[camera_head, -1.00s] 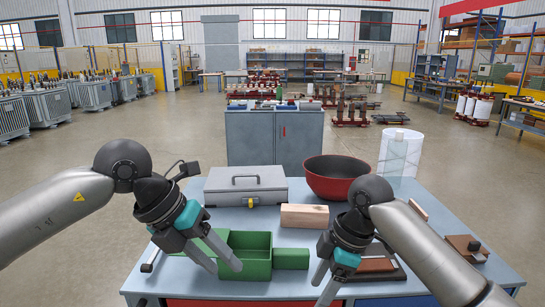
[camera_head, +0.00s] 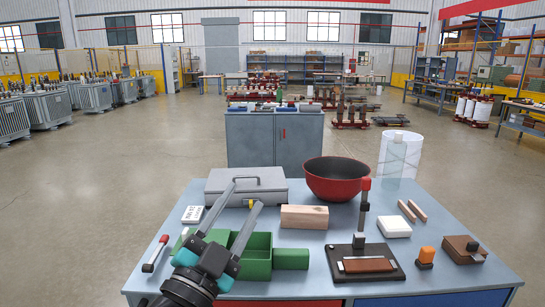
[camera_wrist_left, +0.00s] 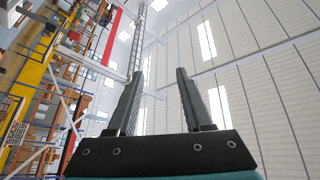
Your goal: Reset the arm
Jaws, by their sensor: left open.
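My left gripper (camera_head: 244,196) is at the lower left of the head view, with its fingers pointing up in front of the table. It is open and empty. It covers part of the green open box (camera_head: 258,240) and the area beside it. In the left wrist view the two fingers of my left gripper (camera_wrist_left: 160,74) stand apart with nothing between them, against the hall's wall and roof. My right arm and gripper are not in the head view.

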